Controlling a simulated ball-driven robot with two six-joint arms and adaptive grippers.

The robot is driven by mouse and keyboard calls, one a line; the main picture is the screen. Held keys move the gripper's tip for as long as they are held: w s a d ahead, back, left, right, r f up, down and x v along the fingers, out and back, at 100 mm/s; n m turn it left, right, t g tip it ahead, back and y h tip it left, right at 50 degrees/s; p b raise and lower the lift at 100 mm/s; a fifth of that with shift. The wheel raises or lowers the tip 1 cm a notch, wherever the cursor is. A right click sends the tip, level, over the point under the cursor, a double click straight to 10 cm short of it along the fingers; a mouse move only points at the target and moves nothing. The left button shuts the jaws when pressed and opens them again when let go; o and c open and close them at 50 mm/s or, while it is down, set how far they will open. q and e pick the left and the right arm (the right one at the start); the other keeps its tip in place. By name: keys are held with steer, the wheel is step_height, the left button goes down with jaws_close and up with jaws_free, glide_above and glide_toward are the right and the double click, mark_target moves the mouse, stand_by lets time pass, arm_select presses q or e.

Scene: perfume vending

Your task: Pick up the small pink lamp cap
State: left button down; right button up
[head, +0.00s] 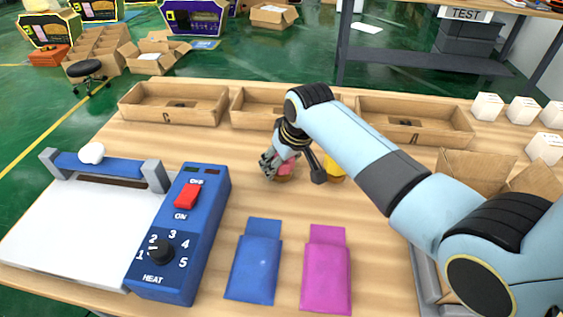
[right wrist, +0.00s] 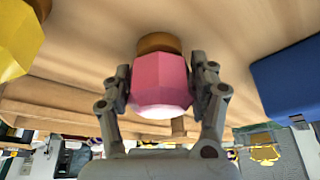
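The small pink lamp cap (right wrist: 160,82) is a faceted pink piece with a round brown part (right wrist: 160,43) at its table-side end. In the head view the pink cap (head: 287,168) shows only partly, behind my right gripper (head: 290,166). In the right wrist view my right gripper (right wrist: 162,80) has one finger on each side of the pink cap, and the pads appear to press against it. The brown part is at or very near the tabletop; I cannot tell whether it touches. My left gripper is not in view.
A yellow piece (head: 334,167) stands just right of the pink one. Cardboard trays (head: 172,103) line the table's back. A blue heat sealer (head: 182,235) is at left, with blue (head: 254,265) and magenta (head: 326,272) pouches in front. An open carton (head: 478,170) is at right.

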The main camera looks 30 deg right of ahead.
steer(key=c, duration=0.6)
